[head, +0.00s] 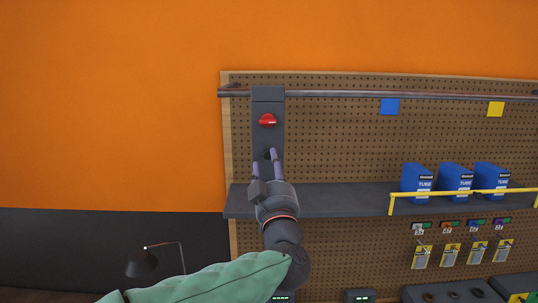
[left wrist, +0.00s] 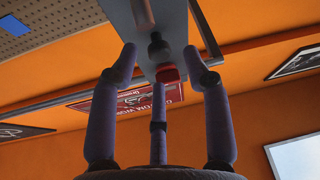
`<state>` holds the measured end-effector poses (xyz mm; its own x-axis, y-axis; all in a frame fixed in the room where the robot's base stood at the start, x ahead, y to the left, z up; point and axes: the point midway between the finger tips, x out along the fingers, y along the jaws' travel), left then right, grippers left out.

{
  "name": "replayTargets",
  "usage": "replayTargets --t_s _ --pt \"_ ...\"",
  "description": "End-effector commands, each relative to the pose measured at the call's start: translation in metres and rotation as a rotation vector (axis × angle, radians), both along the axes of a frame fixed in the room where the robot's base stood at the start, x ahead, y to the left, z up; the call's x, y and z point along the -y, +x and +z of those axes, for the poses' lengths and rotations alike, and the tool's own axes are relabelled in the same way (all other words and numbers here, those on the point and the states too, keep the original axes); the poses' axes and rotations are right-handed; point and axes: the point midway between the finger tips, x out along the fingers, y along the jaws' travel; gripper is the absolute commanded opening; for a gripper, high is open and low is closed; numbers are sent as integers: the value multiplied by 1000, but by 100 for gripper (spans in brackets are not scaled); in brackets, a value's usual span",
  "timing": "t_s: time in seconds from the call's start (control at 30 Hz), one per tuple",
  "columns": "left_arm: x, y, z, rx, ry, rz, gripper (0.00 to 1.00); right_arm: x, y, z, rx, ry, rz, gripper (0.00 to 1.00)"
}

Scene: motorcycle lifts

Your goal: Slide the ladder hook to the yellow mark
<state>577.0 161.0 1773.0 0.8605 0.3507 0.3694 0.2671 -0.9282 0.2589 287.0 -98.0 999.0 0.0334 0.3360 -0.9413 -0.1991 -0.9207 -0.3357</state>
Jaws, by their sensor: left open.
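The ladder hook (head: 268,98) is a dark grey upright plate hanging from the rail (head: 345,94) at the pegboard's left end. It has a red knob (head: 267,121) and a black knob (head: 267,154) below that. The yellow mark (head: 495,109) is a square under the rail, far to the right. My left gripper (head: 263,160) is open at the plate's lower part, by the black knob. My right gripper is out of view.
A blue square (head: 390,106) lies under the rail between hook and yellow mark. The shelf (head: 330,197) below carries several blue boxes (head: 455,178) behind a yellow bar (head: 465,193) at right. A lamp (head: 142,263) stands at lower left.

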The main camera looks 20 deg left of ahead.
Motion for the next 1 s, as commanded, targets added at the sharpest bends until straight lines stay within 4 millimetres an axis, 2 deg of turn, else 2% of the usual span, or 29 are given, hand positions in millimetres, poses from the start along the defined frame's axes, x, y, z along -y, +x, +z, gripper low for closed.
replayTargets --t_s 0.2,0.57,0.73,0.77,1.0 --pt "-8 19 9 0 0 0 48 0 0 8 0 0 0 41" --pt "-9 23 10 0 0 -1 48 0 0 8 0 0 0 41" --pt "-9 22 10 0 0 -1 3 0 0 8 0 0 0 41" --pt "-9 22 10 0 0 -1 0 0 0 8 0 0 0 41" --pt "-9 22 10 1 0 -1 0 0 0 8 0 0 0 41"
